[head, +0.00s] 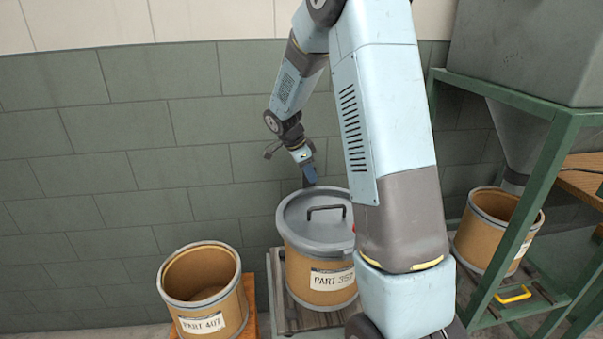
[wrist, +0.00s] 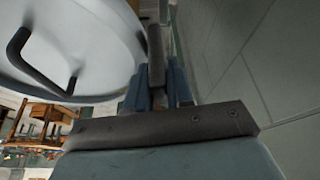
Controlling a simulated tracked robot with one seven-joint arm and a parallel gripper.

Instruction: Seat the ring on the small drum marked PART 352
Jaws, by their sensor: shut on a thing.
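The small drum (head: 312,270) is a brown barrel in the middle of the head view; its label starts with PART 35, and the last digit is hard to read. A grey lid (head: 300,208) with a dark handle covers its top and also shows in the wrist view (wrist: 85,40). A grey band (head: 300,238), seemingly the ring, runs around the lid's edge; how fully it sits there I cannot tell. My gripper (head: 310,178) is at the lid's far edge. In the wrist view its blue fingers (wrist: 157,82) are shut on a dark grey strip (wrist: 155,48), seemingly part of the ring.
The drum stands on a grey platform (head: 283,312). An open drum marked PART 407 (head: 208,310) stands at left. Another open drum (head: 482,240) is at right, behind a green frame (head: 510,210) under a grey hopper. A block wall (head: 110,170) rises close behind. My arm hides the drum's right side.

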